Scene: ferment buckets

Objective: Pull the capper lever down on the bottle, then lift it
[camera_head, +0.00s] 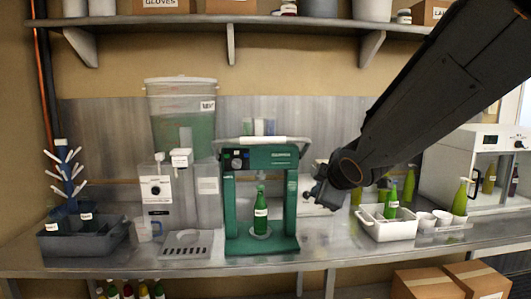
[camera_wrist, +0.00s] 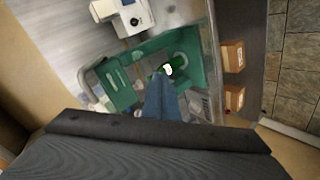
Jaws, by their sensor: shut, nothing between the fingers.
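The green capper (camera_head: 232,195) stands near the middle of the bench. Its pale lever bar (camera_head: 264,140) runs across the top, above the dark-dialled head. A green bottle (camera_head: 260,218) with a white label stands upright on the capper's base, between the two posts. In the wrist view the capper (camera_wrist: 124,94) and the bottle (camera_wrist: 181,62) appear tilted. My gripper (camera_head: 313,194) is just right of the capper, lower than the lever and apart from it. Its shut, empty fingers (camera_wrist: 162,84) point toward the capper in the wrist view and cover part of it.
A white crate (camera_head: 390,229) with green bottles stands right of my gripper. A drip tray (camera_head: 187,244) and a large bucket (camera_head: 181,100) on a stand are left of the capper. A blue bottle tree (camera_head: 68,185) is far left. A shelf (camera_head: 260,19) runs overhead.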

